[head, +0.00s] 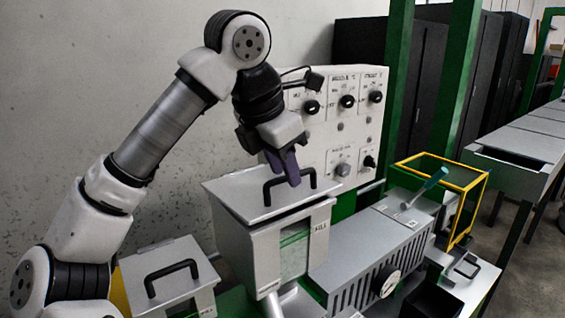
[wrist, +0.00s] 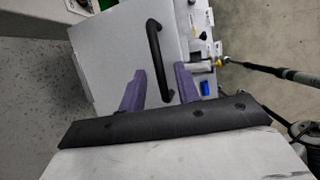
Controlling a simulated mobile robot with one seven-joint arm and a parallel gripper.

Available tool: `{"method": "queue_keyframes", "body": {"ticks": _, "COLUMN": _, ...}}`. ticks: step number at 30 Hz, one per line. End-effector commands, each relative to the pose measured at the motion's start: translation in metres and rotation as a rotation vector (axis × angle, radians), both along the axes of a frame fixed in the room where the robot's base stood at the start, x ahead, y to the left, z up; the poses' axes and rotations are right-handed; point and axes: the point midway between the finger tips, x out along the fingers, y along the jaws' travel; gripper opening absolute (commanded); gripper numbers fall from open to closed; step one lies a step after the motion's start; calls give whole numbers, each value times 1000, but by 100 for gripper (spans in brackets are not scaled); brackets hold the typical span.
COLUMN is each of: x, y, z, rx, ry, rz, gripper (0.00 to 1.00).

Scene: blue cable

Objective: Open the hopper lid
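The hopper (head: 262,245) is a light grey box with a clear front window. Its flat grey lid (head: 235,190) lies shut on top and also fills much of the wrist view (wrist: 110,60). A black bar handle (head: 306,176) stands on the lid; it also shows in the wrist view (wrist: 153,45). My gripper (head: 291,181) has purple fingers and is over the lid at the handle. In the wrist view my gripper (wrist: 157,70) is open, with one finger on each side of the handle. I cannot tell whether the fingers touch it.
A second grey box with a black-handled lid (head: 150,262) stands at the lower left. A control panel (head: 340,125) with knobs rises behind the hopper. To the right are a vented grey machine (head: 365,245), a teal-handled tool (head: 432,181) and a yellow frame (head: 470,186).

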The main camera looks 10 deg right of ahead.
Motion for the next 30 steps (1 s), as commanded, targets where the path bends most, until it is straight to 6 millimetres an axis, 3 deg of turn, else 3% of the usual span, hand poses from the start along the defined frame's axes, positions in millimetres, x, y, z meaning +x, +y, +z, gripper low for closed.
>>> {"method": "queue_keyframes", "body": {"ticks": 5, "x": 0, "y": 0, "z": 0, "rx": 0, "ry": 0, "rz": 0, "gripper": 33}}
{"method": "queue_keyframes", "body": {"ticks": 13, "x": 0, "y": 0, "z": 0, "rx": 0, "ry": 0, "rz": 0, "gripper": 0}}
{"method": "queue_keyframes", "body": {"ticks": 23, "x": 0, "y": 0, "z": 1, "rx": 0, "ry": 0, "rz": 0, "gripper": 0}}
{"method": "queue_keyframes", "body": {"ticks": 30, "x": 6, "y": 3, "z": 12, "rx": 0, "ry": -1, "rz": 4, "gripper": 0}}
